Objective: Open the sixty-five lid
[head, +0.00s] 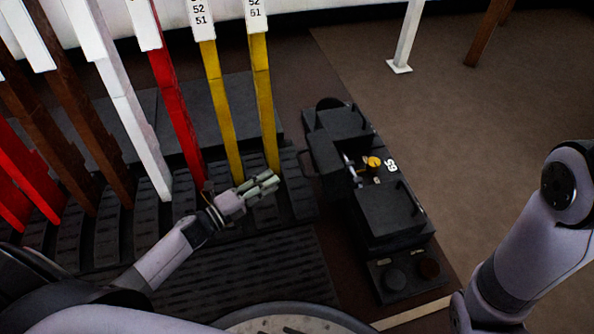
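A black instrument box (385,215) stands right of the levers. A white "65" label (391,165) is on its right side, by a recess with an orange-yellow knob (374,162). A flat black lid-like panel (388,208) lies in front of the recess, with a thin handle along its right edge. I cannot tell for sure which part is the sixty-five lid. My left gripper (272,183) is left of the box, apart from it, in front of the yellow levers. Its fingers are too small to judge any gap. My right arm shows at the right, its gripper out of view.
Two yellow levers (263,95), a red lever (176,105), a white lever (135,115) and several others stand in a row at the left. Brown floor (490,130) is clear at the right.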

